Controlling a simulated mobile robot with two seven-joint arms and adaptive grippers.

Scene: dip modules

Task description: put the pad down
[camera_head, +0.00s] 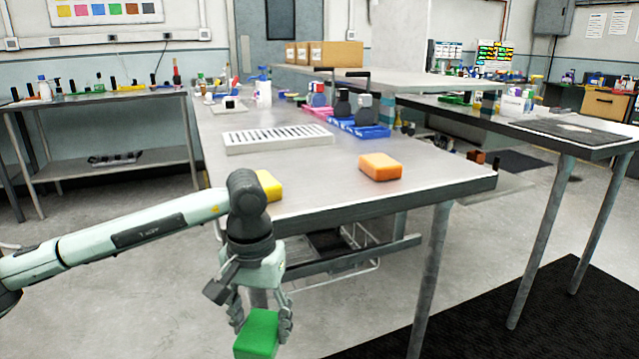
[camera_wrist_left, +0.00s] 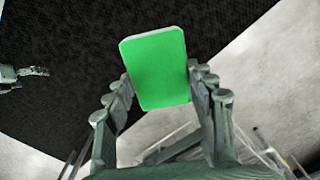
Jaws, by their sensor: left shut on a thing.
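A green pad (camera_head: 257,335) is held between the fingers of my left gripper (camera_head: 262,318), in front of the near table edge and below the tabletop, over the floor. In the left wrist view the green pad (camera_wrist_left: 156,68) sits between the two fingers of the left gripper (camera_wrist_left: 160,90), tilted a little. An orange pad (camera_head: 380,167) lies on the metal table (camera_head: 330,190) near its front right. A yellow pad (camera_head: 268,185) lies near the front left edge, partly hidden by my left arm. My right gripper does not show in the head view.
A white slotted rack (camera_head: 278,138) lies mid-table. Blue trays (camera_head: 360,128) and bottles stand behind it. Bare tabletop lies between the yellow and orange pads. A dark mat (camera_head: 520,315) covers the floor at right. A side table (camera_head: 570,130) stands at right.

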